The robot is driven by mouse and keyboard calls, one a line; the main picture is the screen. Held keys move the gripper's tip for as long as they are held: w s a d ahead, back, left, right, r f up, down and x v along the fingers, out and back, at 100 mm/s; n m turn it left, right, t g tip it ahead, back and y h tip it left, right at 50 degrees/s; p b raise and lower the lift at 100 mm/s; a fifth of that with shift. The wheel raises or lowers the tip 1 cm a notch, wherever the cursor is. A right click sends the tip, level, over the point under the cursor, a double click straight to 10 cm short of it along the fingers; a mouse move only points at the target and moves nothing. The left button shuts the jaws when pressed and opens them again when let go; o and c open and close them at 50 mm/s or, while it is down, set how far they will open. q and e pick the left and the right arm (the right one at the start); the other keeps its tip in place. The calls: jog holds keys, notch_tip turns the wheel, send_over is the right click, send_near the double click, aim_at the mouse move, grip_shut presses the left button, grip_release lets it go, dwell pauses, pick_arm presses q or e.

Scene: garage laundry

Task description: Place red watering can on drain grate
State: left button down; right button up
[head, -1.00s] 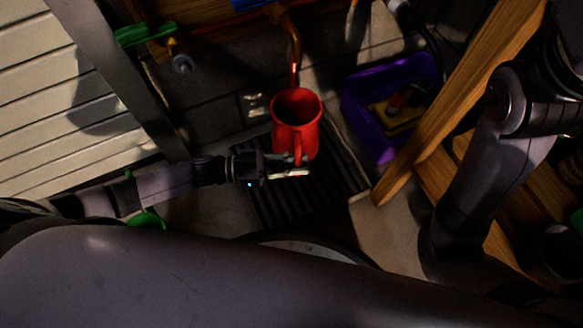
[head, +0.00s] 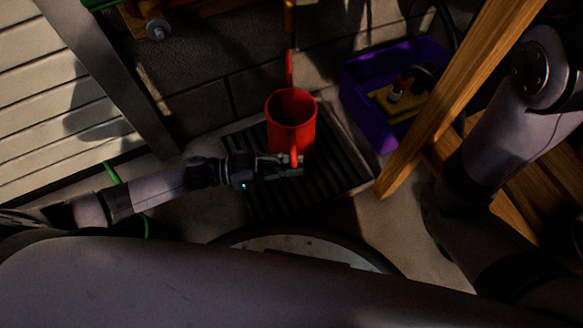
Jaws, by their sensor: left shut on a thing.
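The red watering can (head: 291,122) is upright in the middle of the head view, its open top facing me and its thin spout pointing up and away. My left gripper (head: 290,163) is shut on the can's handle, on the side nearest me. The drain grate (head: 335,170) is a dark slatted panel in the floor, directly behind and below the can in the picture. I cannot tell whether the can's base touches the grate. My right arm shows at the right, but its gripper is out of view.
A purple bin (head: 371,119) with a yellow item inside stands right of the grate. A wooden beam (head: 445,105) slants beside it. A round dark-rimmed disc (head: 310,245) lies on the floor nearer me. A grey post and slatted white panel (head: 65,95) are at the left.

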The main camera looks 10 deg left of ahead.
pick_arm(q)
jog(key=shift+r, duration=0.15)
jog(key=c, duration=1.6)
grip_release()
jog(key=shift+f, duration=0.25)
jog(key=shift+r, duration=0.1)
jog(key=p+v, duration=0.4)
jog(key=v, duration=0.8)
jog(key=shift+r, duration=0.1)
